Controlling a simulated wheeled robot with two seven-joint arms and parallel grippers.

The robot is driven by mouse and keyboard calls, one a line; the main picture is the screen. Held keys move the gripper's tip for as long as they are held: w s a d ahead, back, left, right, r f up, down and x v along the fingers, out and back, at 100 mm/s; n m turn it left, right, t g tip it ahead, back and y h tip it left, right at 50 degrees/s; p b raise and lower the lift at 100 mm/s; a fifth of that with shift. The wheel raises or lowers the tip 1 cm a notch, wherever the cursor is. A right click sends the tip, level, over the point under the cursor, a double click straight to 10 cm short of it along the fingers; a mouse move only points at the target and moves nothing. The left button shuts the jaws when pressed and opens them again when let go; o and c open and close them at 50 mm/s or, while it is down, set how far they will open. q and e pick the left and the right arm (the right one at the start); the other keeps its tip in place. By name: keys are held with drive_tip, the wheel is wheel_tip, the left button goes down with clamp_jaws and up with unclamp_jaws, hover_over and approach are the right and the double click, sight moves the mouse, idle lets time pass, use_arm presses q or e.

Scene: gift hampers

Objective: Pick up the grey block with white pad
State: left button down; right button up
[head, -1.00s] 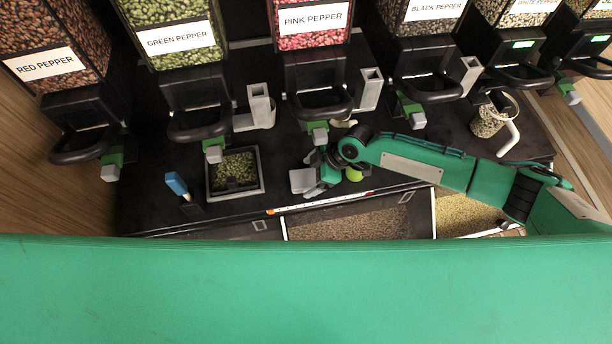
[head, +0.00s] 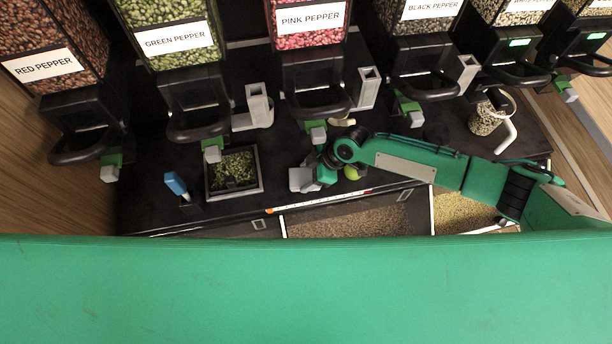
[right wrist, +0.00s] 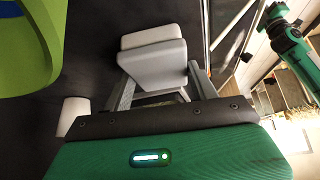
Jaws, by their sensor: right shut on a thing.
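The grey block with white pad (head: 302,179) is on or just above the black counter, left of my right gripper (head: 321,172). In the right wrist view the pale block (right wrist: 155,62) sits between the two fingers of my right gripper (right wrist: 160,85), which is shut on it. I cannot tell whether the block touches the counter. A green arm (right wrist: 296,55), probably my left, shows at the upper right of the right wrist view; its jaws are too small to read.
A black tray of green pepper (head: 234,172) and a blue-handled tool (head: 176,184) stand to the left. Pepper dispensers, such as pink pepper (head: 312,25), line the back. A yellow-green round thing (head: 353,173) is beside my gripper.

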drive_tip(key=shift+r+b, duration=0.4)
drive_tip(key=shift+r, duration=0.05)
wheel_tip(320, 180, up, 2)
drive_tip(key=shift+b, duration=0.7)
drive_tip(key=s+d+b, duration=0.1)
drive_tip(key=s+b, duration=0.1)
drive_tip(key=s, duration=0.7)
drive_tip(key=s+d+b, duration=0.2)
drive_tip(key=s, duration=0.6)
drive_tip(key=shift+s+d+r+b, duration=0.25)
drive_tip(key=shift+s+r+b, duration=0.05)
drive_tip(key=shift+s, duration=0.05)
drive_tip(key=o, duration=0.3)
drive_tip(key=shift+c, duration=1)
drive_tip(key=shift+a, duration=0.1)
